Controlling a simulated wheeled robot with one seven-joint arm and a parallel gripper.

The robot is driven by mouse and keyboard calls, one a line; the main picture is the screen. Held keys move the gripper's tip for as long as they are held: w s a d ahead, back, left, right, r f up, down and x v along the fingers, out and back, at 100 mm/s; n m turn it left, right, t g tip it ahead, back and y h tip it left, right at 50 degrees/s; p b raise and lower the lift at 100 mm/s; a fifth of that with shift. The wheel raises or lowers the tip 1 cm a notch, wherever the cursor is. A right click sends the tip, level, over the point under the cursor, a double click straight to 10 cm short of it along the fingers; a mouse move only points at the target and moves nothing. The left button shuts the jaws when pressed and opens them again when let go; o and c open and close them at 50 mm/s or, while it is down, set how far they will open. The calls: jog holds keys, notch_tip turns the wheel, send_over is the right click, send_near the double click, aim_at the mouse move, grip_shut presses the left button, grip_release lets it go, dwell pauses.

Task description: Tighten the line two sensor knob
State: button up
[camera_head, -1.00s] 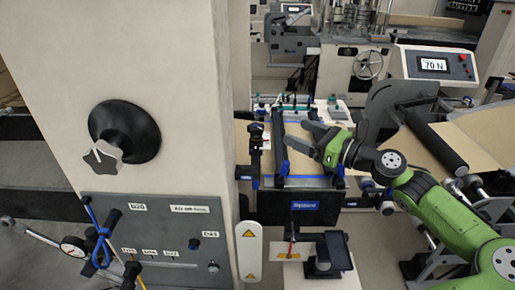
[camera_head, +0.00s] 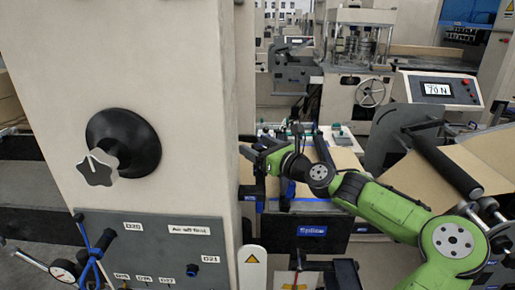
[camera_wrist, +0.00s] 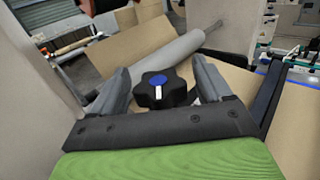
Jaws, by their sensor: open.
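In the wrist view a black lobed knob (camera_wrist: 160,90) with a blue cap and a white pointer line shows between the fingers of my gripper (camera_wrist: 161,70). The fingers stand apart, one on each side of the knob, with visible gaps. I cannot tell how far their tips reach along it. In the head view my gripper (camera_head: 256,158) is beside the right edge of the pale pillar, over the splice unit (camera_head: 308,231). The knob is not clear in that view, and no line-two label is readable.
The tall pale pillar (camera_head: 185,80) stands close to the left of my gripper. It bears a grey star knob (camera_head: 97,167) on a black disc and a control panel (camera_head: 150,245). A roller (camera_head: 448,167), kraft web and a "70 N" display (camera_head: 437,90) are at right.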

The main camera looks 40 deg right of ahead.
jog(key=shift+w, duration=0.3)
jog(key=shift+c, duration=0.3)
jog(key=c, duration=0.9)
